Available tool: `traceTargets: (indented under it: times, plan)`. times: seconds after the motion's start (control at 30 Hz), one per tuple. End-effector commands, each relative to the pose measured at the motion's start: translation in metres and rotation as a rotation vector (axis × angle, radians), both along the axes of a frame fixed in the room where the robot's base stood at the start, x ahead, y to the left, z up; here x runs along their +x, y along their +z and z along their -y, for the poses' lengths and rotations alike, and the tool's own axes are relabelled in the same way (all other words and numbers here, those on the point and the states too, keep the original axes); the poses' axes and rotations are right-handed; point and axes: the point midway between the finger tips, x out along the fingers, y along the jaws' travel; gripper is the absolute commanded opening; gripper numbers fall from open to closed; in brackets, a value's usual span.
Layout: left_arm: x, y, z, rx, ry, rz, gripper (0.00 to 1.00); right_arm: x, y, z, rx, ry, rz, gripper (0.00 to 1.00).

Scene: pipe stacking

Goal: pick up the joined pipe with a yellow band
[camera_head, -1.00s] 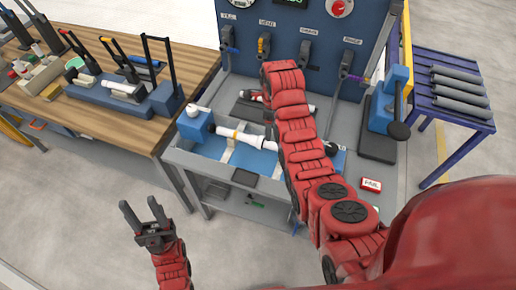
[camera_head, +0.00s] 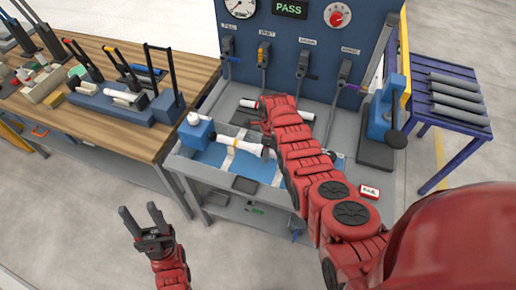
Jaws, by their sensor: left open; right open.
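A white joined pipe (camera_head: 242,144) lies across the blue tray (camera_head: 215,155) on the grey bench, its left end at a blue block and a dark ring near its right end. I cannot clearly make out a yellow band on it. My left gripper (camera_head: 143,218) is open and empty over the floor, left of the bench.
A blue clamp block (camera_head: 199,132) stands at the tray's left end. A wooden table (camera_head: 130,125) is left; a blue rack (camera_head: 450,110) holds grey pipes.

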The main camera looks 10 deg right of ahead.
Motion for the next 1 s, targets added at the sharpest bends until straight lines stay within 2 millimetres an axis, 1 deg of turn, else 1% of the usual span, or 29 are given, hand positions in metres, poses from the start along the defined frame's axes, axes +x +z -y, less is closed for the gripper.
traceTargets:
  times: [0.27, 0.4, 0.67, 0.7, 1.0]
  plan:
    - [-0.0001, 0.0002, 0.0000, 0.000, 0.000, 0.000, 0.50, 0.0004, -0.0009, 0.0001, 0.000, 0.000, 0.002, 0.73]
    - [0.0000, 0.0002, 0.0000, 0.000, 0.000, 0.000, 0.50, 0.0004, -0.0007, 0.0001, 0.000, 0.000, 0.002, 0.48]
    - [0.0000, 0.0002, 0.0000, 0.000, 0.000, 0.000, 0.50, 0.0004, -0.0006, 0.0001, 0.000, 0.000, 0.002, 0.01]
    - [0.0000, 0.0002, 0.0000, 0.000, 0.000, 0.000, 0.50, 0.0005, -0.0005, 0.0001, 0.000, 0.000, 0.002, 0.00]
    - [0.0000, 0.0002, 0.0000, 0.000, 0.000, 0.000, 0.50, 0.0007, -0.0003, 0.0001, 0.000, 0.000, 0.002, 0.00]
